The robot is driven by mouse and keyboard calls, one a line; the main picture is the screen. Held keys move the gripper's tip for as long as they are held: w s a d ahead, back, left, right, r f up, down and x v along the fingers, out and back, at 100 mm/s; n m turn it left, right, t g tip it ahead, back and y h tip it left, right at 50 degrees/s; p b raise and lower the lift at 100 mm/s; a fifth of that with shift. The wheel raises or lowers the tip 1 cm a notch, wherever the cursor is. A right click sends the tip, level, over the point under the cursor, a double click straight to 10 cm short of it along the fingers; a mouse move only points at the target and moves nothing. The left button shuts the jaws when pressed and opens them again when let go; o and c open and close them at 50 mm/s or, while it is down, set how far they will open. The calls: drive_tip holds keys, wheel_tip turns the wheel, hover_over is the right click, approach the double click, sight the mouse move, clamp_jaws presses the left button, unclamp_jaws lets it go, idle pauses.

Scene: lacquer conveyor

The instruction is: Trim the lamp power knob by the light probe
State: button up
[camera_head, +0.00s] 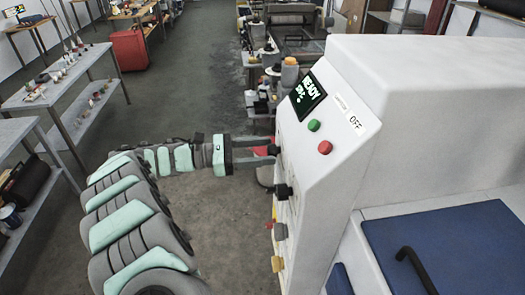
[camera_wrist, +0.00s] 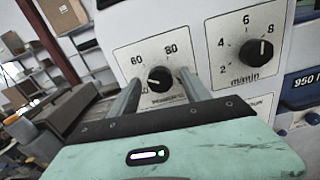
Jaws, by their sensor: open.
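The lamp power knob (camera_wrist: 160,79) is a black round knob on a white dial plate, with 60 and 80 readable and the label below it partly hidden. My gripper (camera_head: 265,151) reaches the machine's sloped front from the left in the head view. In the wrist view its two fingers stand open, one on each side of the knob; I cannot tell whether they touch it. I cannot make out the light probe.
A second black knob (camera_wrist: 259,50), marked m/min, sits to the right of the power dial. A green button (camera_head: 314,125) and a red button (camera_head: 325,147) are under the screen. A grey control (camera_head: 280,231) and a yellow one (camera_head: 277,264) stick out lower down.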

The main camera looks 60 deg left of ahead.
drive_tip(key=b+v, duration=0.1)
drive_tip(key=v, duration=0.9)
drive_tip(key=shift+s+a+b, duration=0.15)
drive_tip(key=shift+s+b, duration=0.2)
